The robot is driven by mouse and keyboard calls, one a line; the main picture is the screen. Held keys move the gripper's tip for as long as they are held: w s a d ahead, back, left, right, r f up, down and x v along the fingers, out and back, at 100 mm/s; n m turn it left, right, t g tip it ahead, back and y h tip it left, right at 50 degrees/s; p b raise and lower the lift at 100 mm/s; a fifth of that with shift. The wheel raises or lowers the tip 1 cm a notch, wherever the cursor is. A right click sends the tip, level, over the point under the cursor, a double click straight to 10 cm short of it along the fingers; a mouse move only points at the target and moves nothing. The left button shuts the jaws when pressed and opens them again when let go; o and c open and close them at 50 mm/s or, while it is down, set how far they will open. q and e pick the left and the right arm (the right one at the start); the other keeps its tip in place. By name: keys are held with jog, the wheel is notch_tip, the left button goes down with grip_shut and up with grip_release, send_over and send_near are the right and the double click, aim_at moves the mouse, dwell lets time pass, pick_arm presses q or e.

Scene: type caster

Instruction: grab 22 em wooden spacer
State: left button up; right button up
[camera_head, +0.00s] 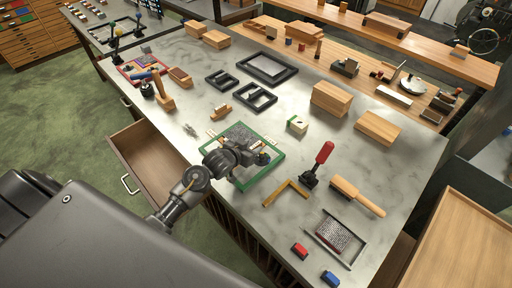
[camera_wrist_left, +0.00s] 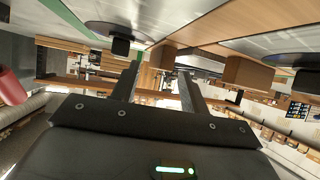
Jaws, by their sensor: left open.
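My left gripper (camera_head: 263,157) is over the right part of a green frame (camera_head: 271,171) on the grey stone-topped table. In the left wrist view its two dark fingers (camera_wrist_left: 158,82) stand apart, with a brown wooden block (camera_wrist_left: 162,55) showing beyond and between their tips. I cannot tell whether this block is the 22 em wooden spacer. A pale wooden piece (camera_head: 258,144) shows close to the gripper in the head view. Grey type (camera_head: 238,134) fills the frame's upper left. The gripper and wrist hide part of the frame. My right gripper is not in view.
A red-handled tool (camera_head: 320,162) stands right of the frame, and a brass square (camera_head: 287,192) lies below it. A drawer (camera_head: 150,155) hangs open at left.

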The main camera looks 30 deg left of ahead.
pick_arm(q)
jog(key=shift+w+d+f, duration=0.1)
jog(key=shift+w+f, duration=0.15)
jog(key=shift+w, duration=0.25)
jog(key=shift+s, duration=0.1)
grip_shut()
